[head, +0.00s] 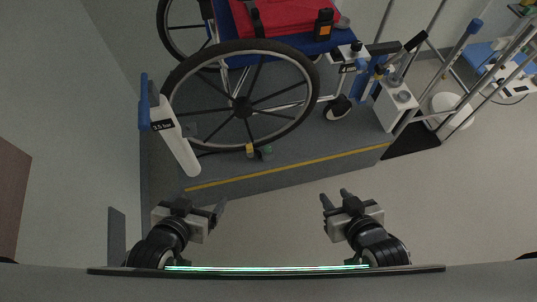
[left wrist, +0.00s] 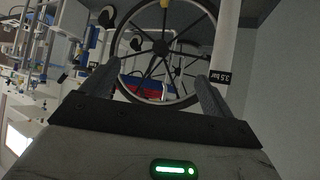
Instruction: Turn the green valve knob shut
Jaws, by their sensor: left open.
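A small green knob (head: 265,151) sits low beside the large wheel in the head view, just right of a yellow knob (head: 250,148). Its exact shape and setting are too small to tell. My left gripper (head: 192,204) is open and empty, below and left of the green knob in the picture and apart from it. In the left wrist view its two fingers (left wrist: 152,80) stand wide apart with nothing between them. A yellow part (left wrist: 165,4) shows at the top edge there; the green knob is not clear. My right gripper (head: 335,197) is empty, its fingers apart.
A wheelchair (head: 242,105) with a red seat stands on a grey platform with a yellow edge line (head: 290,167). A white post (head: 178,140) labelled 3.5 bar, with a blue handle, stands at left. Stands and equipment (head: 395,100) are at right. The floor before the platform is clear.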

